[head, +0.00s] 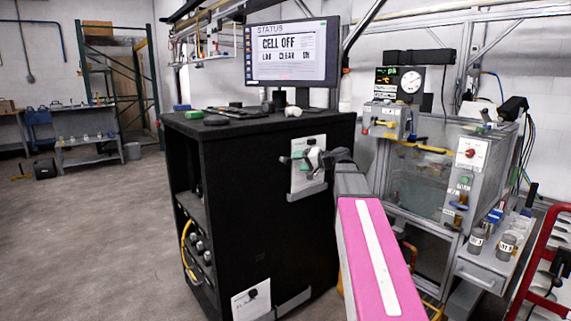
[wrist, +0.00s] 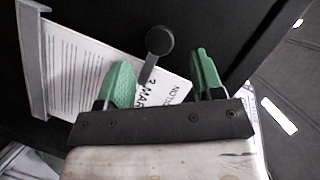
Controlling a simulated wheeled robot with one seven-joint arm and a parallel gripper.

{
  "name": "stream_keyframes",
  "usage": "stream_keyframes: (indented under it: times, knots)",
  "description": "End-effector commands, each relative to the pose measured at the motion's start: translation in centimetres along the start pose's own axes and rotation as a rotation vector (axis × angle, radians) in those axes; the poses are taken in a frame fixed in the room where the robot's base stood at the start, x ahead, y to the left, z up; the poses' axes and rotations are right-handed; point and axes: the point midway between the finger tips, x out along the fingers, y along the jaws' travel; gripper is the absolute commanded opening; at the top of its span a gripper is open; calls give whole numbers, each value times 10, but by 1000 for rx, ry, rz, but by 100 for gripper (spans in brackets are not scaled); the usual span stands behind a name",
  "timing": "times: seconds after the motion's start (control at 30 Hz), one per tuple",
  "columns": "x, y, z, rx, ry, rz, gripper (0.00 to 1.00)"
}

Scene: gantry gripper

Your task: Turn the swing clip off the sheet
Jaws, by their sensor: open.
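The sheet (wrist: 78,72) is a white printed page on the black cabinet side, tilted in the wrist view. It also shows in the head view (head: 296,180), partly behind my gripper. The swing clip (wrist: 160,41) is a dark round knob with a short arm that lies over the sheet's edge in the wrist view. My gripper (wrist: 162,60) has green fingers and is open, one finger to each side of the clip's arm. I see no contact with it.
A grey ledge (head: 307,192) runs along the sheet's lower edge. A second sheet (head: 241,308) with a dark clip is low on the same black cabinet (head: 240,220). A monitor (head: 292,54) stands on top. A machine enclosure (head: 420,180) stands close on the right; open floor lies left.

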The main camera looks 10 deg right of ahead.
Motion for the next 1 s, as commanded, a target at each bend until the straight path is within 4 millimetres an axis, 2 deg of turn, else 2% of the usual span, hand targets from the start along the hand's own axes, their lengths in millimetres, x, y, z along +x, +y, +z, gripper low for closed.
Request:
stream_keyframes:
  times: [0.03, 0.2, 0.4, 0.6, 0.87, 1.0]
  knots:
    - [12, 0, -1, 0, -3, -1, 61]
    - [42, 1, -1, 0, -4, 0, 61]
    - [67, 1, 0, 0, -3, 1, 61]
    - [76, 1, 0, 0, -1, 2, 61]
    - [76, 1, 0, 0, -1, 2, 61]
    - [76, 1, 0, 0, -1, 2, 16]
